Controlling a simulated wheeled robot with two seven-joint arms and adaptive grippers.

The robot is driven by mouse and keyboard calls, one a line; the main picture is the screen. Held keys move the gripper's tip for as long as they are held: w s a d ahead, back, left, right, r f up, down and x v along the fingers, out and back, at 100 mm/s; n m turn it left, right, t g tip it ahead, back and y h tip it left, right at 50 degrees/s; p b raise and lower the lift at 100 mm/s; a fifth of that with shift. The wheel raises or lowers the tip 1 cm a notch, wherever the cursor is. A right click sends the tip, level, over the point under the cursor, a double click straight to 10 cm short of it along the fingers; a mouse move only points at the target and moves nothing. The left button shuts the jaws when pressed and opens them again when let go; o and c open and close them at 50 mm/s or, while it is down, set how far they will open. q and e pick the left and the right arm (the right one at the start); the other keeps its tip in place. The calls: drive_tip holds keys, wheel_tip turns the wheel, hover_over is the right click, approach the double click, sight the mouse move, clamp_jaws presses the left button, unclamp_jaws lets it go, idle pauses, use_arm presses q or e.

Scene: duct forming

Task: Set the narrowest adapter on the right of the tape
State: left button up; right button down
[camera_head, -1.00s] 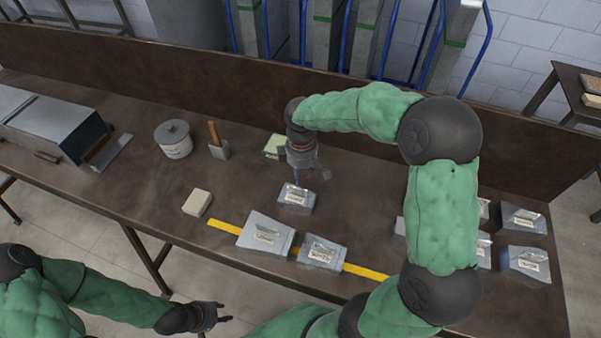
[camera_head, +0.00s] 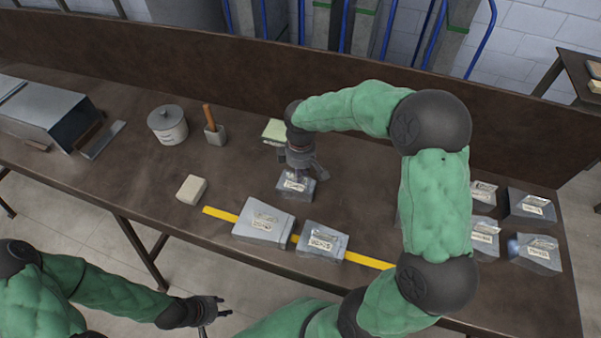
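A yellow tape strip (camera_head: 368,261) runs along the table's front part. Two grey metal adapters rest across it: a larger one (camera_head: 263,220) on the left and a smaller one (camera_head: 322,240) to its right. Another small labelled adapter (camera_head: 296,188) sits behind the tape. My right gripper (camera_head: 299,178) points down over that adapter, its fingers spread; whether they touch it is unclear. Several more adapters stand at the right, including one at the far right (camera_head: 537,252), partly hidden by my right arm. My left gripper (camera_head: 222,306) is open and empty, off the table's front edge.
A pale block (camera_head: 191,190), a lidded grey pot (camera_head: 167,125), a wooden-handled tool (camera_head: 213,128) and a green-and-cream pad (camera_head: 274,132) lie to the left and behind. A metal duct (camera_head: 48,110) stands far left. A raised board (camera_head: 200,65) borders the table's back.

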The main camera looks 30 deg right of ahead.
idle(0.4)
wheel_tip(320, 180, up, 9)
drive_tip(key=p, duration=0.7)
drive_tip(key=shift+s, duration=0.1)
